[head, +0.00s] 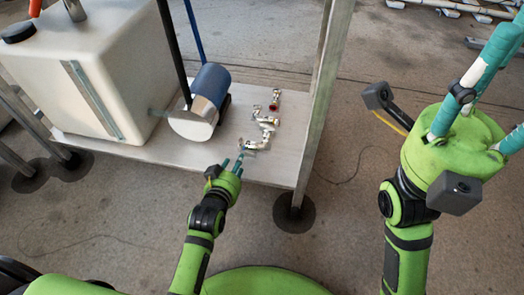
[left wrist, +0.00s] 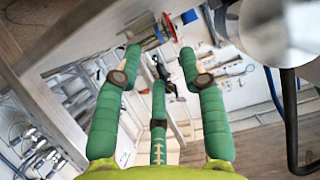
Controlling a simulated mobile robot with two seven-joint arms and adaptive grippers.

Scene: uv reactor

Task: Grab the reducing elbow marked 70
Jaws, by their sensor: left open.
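Several small metal pipe fittings (head: 268,120) lie in a loose row on the pale shelf. Their markings are too small to read, so I cannot tell which is the reducing elbow marked 70. My left gripper (head: 243,160) is open, at the near end of the row, with its fingertips close to the nearest fitting (head: 249,145). My right gripper (head: 490,95) is raised at the right, fingers spread, tips partly out of frame.
A blue and silver motor or pump (head: 205,98) stands left of the fittings, with a large white tank (head: 95,65) beyond it. A metal post (head: 325,95) rises at the shelf's right edge.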

